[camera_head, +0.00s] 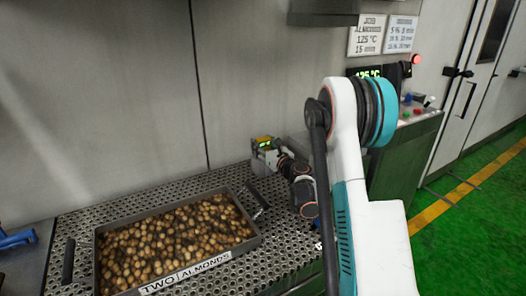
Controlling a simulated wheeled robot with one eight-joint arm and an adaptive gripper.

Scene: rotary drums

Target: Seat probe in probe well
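My white and teal arm crosses the right middle of the head view and bends down to the perforated table. My gripper (272,161) is small and far off, at the table's back edge, beside or against a small grey and yellow device (262,143) with a greenish lit patch. I cannot tell whether the gripper touches or holds it, nor whether its fingers are open. No probe or probe well can be made out clearly; they may be hidden by the gripper or too small to see.
A tray of brown nuts (228,257), labelled TWO ALMONDS, sits on the perforated table (75,225). A blue object (16,239) lies at far left. A wall rises behind. Green floor is open at right.

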